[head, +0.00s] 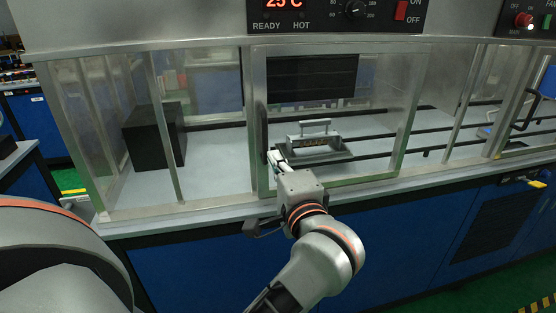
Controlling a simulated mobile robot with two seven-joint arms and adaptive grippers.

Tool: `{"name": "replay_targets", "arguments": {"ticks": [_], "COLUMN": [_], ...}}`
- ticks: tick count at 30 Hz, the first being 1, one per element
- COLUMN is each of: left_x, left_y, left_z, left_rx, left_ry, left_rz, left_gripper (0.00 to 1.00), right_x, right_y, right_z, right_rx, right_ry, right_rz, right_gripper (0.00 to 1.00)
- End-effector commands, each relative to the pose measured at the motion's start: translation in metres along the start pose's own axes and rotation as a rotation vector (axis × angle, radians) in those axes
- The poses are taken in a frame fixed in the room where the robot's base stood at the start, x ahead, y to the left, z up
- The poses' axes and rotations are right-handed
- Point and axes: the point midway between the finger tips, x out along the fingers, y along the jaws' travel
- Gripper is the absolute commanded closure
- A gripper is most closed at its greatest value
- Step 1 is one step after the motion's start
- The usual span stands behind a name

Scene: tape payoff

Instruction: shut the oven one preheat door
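The oven's preheat door (398,148) is a clear panel in a metal frame on the front of the oven, right of centre in the head view. A black vertical handle (264,128) is on the door's left edge. My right gripper is not in view.
A grey metal piece with a handle (314,128) sits on a dark tray inside, behind the door. A black block (153,136) stands inside at left. Dark rails cross the chamber. Above is a control panel (336,14) reading 25°C. Blue cabinets (180,268) are below.

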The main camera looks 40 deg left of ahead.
Motion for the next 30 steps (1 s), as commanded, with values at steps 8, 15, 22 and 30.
{"name": "replay_targets", "arguments": {"ticks": [8,15,22,30], "left_x": [-0.04,-0.069,-0.078,-0.074], "left_y": [0.001,0.0,-0.001,-0.011], "left_z": [-0.003,-0.004,-0.005,0.007], "left_rx": [0.001,0.002,0.0,0.2], "left_ry": [0.008,0.01,0.013,-0.044], "left_rz": [0.003,0.003,0.004,-0.1], "left_gripper": [1.0,1.0,1.0,1.0], "right_x": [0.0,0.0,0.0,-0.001], "right_y": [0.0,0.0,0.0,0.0], "right_z": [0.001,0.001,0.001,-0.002], "right_rx": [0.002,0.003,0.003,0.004], "right_ry": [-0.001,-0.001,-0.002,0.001], "right_rz": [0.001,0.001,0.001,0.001], "right_gripper": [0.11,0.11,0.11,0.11]}}
